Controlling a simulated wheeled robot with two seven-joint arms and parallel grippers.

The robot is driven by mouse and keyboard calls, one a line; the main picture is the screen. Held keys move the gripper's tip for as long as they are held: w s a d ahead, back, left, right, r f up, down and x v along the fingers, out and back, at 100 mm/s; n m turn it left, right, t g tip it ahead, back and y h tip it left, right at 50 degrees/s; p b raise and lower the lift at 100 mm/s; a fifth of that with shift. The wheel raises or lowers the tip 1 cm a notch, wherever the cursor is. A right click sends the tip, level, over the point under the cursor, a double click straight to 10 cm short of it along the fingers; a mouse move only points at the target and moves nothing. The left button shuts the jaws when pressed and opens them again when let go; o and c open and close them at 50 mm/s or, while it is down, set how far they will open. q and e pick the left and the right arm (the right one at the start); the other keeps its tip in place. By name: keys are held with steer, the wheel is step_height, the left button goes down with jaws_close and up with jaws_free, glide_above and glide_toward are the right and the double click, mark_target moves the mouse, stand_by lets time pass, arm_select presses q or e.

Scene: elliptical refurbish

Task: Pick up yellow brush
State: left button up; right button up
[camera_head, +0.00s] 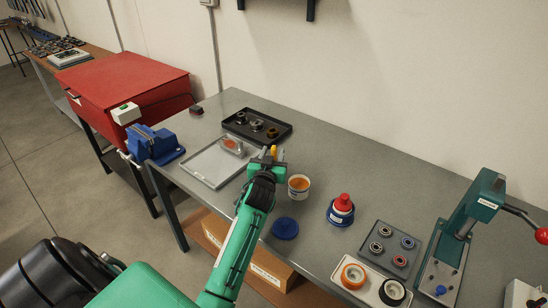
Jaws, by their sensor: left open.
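A small yellow piece, which looks like part of the yellow brush (274,150), shows at the fingertips of my left gripper (268,156). The gripper hides the rest of it. My left gripper is open, above the grey table near the right side of the light tray. I cannot tell whether the fingers touch the brush. My right gripper is not in view.
A white cup with orange contents (299,184) stands just right of my gripper, with a blue lid (285,228) in front. A dark parts tray (240,128) and a light tray (196,169) lie behind and left. A red-topped bottle (342,205), bearing tray (374,262) and green press (470,215) stand right.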

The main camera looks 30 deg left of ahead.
arm_select(q)
steer(key=shift+x, duration=1.05)
steer(key=shift+w+a, duration=0.1)
steer(key=shift+w, duration=0.1)
steer(key=shift+c, duration=0.2)
jaws_close()
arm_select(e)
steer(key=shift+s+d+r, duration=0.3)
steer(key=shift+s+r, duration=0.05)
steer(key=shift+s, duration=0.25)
